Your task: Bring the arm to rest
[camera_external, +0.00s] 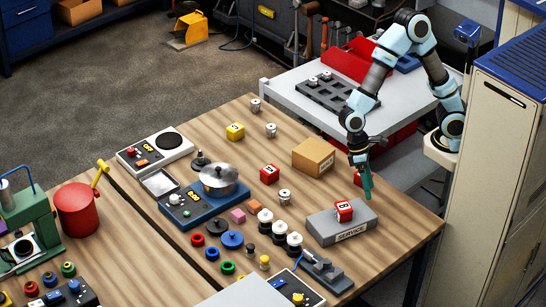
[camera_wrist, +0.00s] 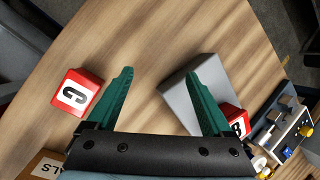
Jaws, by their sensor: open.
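My gripper (camera_external: 366,192) hangs from the arm at the right side of the wooden table, pointing down. A red block marked C (camera_wrist: 77,92) lies left of the fingers in the wrist view. In the external view a red block (camera_external: 357,179) shows partly behind the gripper. A grey SERVICE block (camera_external: 327,232) stands in front of the gripper. A red block marked B (camera_external: 344,209) sits on it; the right finger partly hides both in the wrist view.
A cardboard box (camera_external: 313,157) stands left of my gripper. A blue device with a metal pan (camera_external: 219,180), several cubes, rings and metal parts fill the table's middle. A grey cart (camera_external: 283,93) with a red bin is behind. A tall cabinet (camera_external: 498,170) stands at right.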

